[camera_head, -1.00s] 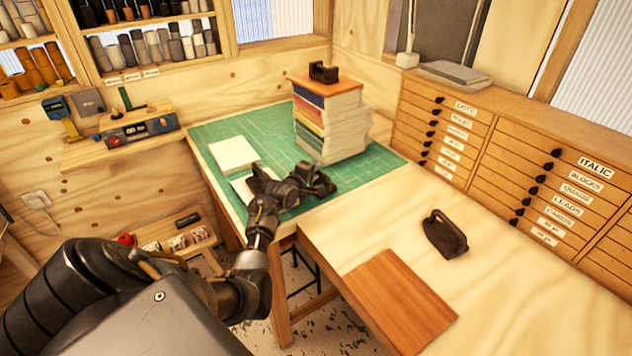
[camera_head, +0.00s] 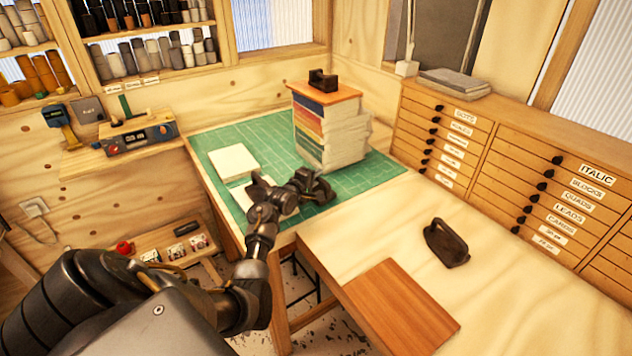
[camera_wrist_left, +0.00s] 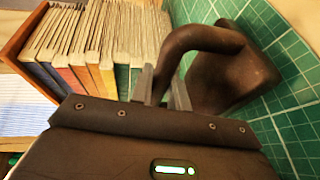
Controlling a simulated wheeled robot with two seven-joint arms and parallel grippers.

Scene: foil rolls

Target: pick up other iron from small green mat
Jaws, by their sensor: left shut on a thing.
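A dark brown iron (camera_wrist_left: 240,75) with a curved handle is over the green mat (camera_wrist_left: 296,125) in the left wrist view. My left gripper (camera_wrist_left: 165,92) is shut on its handle. In the head view the left gripper (camera_head: 302,190) is above the front part of the green mat (camera_head: 215,140), in front of the stack of books. The iron is a small dark shape at the gripper there, hard to tell from the fingers. I cannot tell whether its base touches the mat. My right gripper is not in view.
A book stack (camera_head: 318,130) with a wooden board and a dark object (camera_head: 322,78) on top stands close behind. White pads (camera_head: 233,162) lie left. Another dark iron (camera_head: 446,243) and a reddish wooden board (camera_head: 402,308) are on the pale table (camera_head: 360,235).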

